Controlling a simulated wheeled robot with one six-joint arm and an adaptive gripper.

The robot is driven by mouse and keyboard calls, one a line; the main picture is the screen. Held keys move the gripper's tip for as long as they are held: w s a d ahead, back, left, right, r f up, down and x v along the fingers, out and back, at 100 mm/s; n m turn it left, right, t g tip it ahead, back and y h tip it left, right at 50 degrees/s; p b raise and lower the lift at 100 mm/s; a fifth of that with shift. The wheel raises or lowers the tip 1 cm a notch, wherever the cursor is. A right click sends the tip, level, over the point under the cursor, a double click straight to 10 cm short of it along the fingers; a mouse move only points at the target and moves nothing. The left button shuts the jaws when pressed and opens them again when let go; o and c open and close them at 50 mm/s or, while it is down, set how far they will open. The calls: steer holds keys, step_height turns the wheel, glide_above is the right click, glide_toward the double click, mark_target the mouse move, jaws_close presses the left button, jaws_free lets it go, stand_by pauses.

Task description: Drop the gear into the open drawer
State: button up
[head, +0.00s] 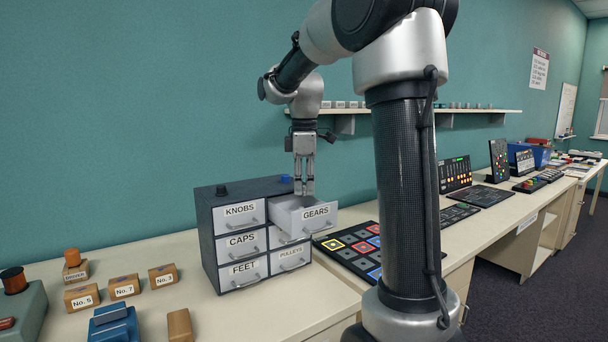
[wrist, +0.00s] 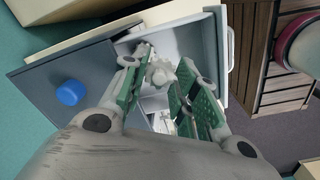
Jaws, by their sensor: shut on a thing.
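My gripper (head: 304,191) points down just above the open drawer labelled GEARS (head: 316,213), at the top right of the small drawer cabinet (head: 207,232). In the wrist view my gripper (wrist: 164,68) is shut on a pale grey toothed gear (wrist: 160,76). The gear shows between the finger pads, over the light inside of the drawer (wrist: 203,43). Small whitish things (wrist: 162,121) show below the fingers, partly hidden. In the head view the gear is too small to make out.
The other drawers look shut. A dark panel with coloured squares (head: 352,252) lies right of the cabinet. Labelled wooden blocks (head: 124,287) stand left. A wall shelf (head: 345,115) is behind.

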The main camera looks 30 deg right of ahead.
mark_target(304, 187)
steer(key=shift+f, duration=0.15)
steer(key=o, duration=0.8)
steer(key=shift+c, duration=0.2)
step_height(304, 187, up, 12)
steer(key=shift+s+a, duration=0.15)
